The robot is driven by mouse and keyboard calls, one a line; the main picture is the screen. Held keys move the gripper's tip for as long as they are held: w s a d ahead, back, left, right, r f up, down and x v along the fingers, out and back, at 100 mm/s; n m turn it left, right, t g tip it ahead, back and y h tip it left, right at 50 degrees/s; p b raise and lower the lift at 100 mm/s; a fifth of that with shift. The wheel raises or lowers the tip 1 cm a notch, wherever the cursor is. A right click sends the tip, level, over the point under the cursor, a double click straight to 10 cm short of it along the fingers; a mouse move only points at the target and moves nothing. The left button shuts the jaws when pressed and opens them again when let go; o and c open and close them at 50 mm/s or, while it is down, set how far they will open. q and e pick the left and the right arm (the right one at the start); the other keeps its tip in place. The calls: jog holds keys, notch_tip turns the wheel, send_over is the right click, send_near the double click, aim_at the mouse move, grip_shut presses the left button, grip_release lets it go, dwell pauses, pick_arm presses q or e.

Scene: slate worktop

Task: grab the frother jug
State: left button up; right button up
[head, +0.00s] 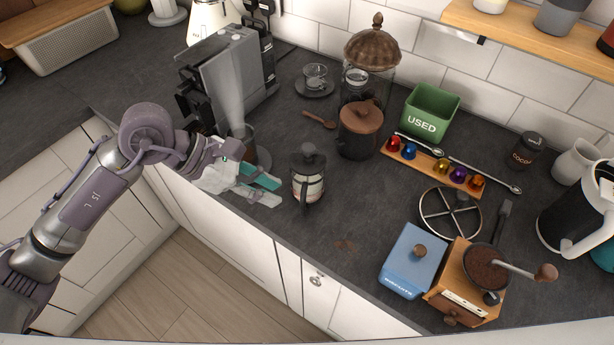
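The frother jug (308,182) appears to be the small clear jug with a black lid, knob and handle; it stands upright near the front edge of the worktop, in the middle of the head view. Its handle faces the front edge. My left gripper (268,189) is just left of the jug, low over the worktop's front edge. Its two fingers with teal pads are spread apart, pointing toward the jug, with nothing seen between them. A gap shows between fingertips and jug. My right gripper is out of view.
A coffee machine (225,75) stands behind my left gripper, with a dark cup (243,137) near it. A dark jar with a brown lid (358,138) is behind the jug. A blue tin (414,262) and coffee grinder (466,285) stand at right.

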aim_at(301, 206)
pick_arm(q)
jog(key=x, duration=0.4)
jog(key=shift+p, duration=0.35)
jog(key=p+x, duration=0.2)
jog(key=x, duration=0.2)
jog(key=shift+f, duration=0.25)
jog(key=shift+d+f, duration=0.35)
jog(key=shift+f, duration=0.05)
grip_shut()
jog(key=shift+w, duration=0.1)
